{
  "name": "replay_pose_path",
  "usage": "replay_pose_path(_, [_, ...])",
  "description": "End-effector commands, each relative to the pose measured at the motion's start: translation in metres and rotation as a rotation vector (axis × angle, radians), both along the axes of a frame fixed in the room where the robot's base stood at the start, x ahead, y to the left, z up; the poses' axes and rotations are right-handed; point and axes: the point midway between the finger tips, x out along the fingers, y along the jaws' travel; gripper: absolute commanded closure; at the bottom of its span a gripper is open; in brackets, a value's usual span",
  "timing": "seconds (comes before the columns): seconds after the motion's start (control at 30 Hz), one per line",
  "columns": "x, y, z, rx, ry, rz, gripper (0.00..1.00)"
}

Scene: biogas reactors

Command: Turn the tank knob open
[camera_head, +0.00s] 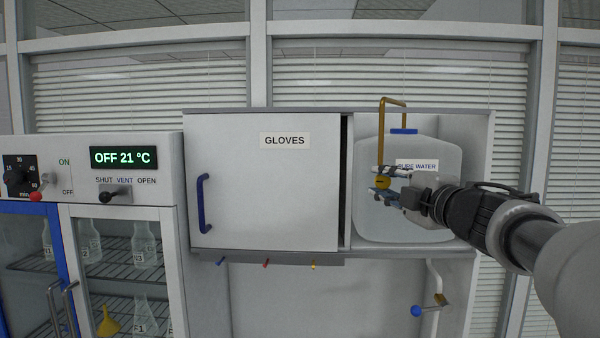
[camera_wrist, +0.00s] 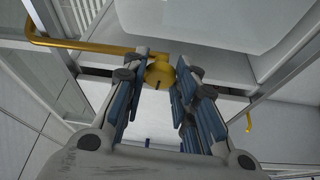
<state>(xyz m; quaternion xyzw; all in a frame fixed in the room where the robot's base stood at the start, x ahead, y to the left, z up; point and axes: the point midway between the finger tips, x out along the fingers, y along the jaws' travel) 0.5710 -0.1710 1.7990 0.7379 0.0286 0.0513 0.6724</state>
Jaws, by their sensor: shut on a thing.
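The tank (camera_head: 430,215) is a translucent white container with a blue cap and a "PURE WATER" label, standing in the open right part of the wall cabinet. A brass pipe (camera_head: 382,130) rises from its cap and bends down in front of it. The yellow tank knob (camera_head: 382,182) sits at the pipe's lower end. My gripper (camera_head: 381,184) reaches in from the right and is shut on the knob. In the wrist view the knob (camera_wrist: 160,74) lies between the blue-padded fingertips, with a dark mark on its face. Part of the knob is hidden by the fingers.
A closed "GLOVES" cabinet door (camera_head: 265,185) with a blue handle is to the left. An oven-like unit (camera_head: 90,165) with glassware stands further left. A pipe with a blue-ended valve (camera_head: 417,311) is below the tank. Small colored taps hang under the cabinet.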

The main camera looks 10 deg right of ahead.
Motion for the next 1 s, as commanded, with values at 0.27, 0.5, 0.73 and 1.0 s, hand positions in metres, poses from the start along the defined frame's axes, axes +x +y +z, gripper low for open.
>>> replay_pose_path(0.27, [0.0000, -0.0001, 0.0017, -0.090, 0.025, 0.000, 0.97])
replay_pose_path(0.5, [0.0001, 0.0000, 0.0009, -0.110, 0.031, 0.000, 0.97])
replay_pose_path(0.73, [0.0001, 0.0001, 0.0007, -0.110, 0.031, 0.000, 0.97])
replay_pose_path(1.0, [0.0001, 0.0001, 0.0007, -0.109, 0.031, 0.000, 0.60])
